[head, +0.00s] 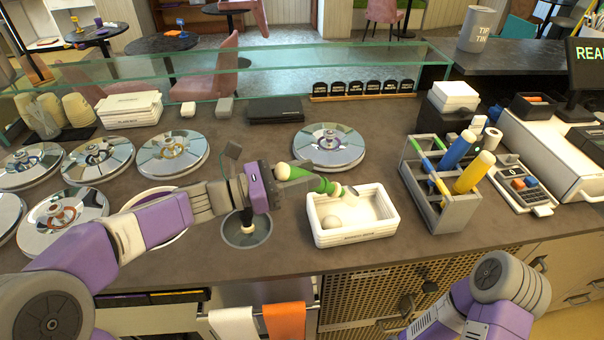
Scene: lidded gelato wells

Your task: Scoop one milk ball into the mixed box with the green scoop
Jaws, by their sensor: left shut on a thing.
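My left gripper (268,186) is shut on the green scoop (318,183), whose handle lies nearly level and points right. The scoop's metal head (347,191) is over the white mixed box (356,236). One pale ball (331,221) lies in the box's left front part, below the scoop; whether the head holds anything is too small to tell. An open round well (155,197) with a pale inside is partly hidden behind my left arm. My right arm shows at lower right, but its gripper is out of view.
A grey round sink well (246,240) with a pale-ended utensil is left of the box. Several steel-lidded wells (172,152) stand left, and one (329,148) behind the box. A grey holder (455,215) with blue and yellow items stands right. A glass guard runs behind.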

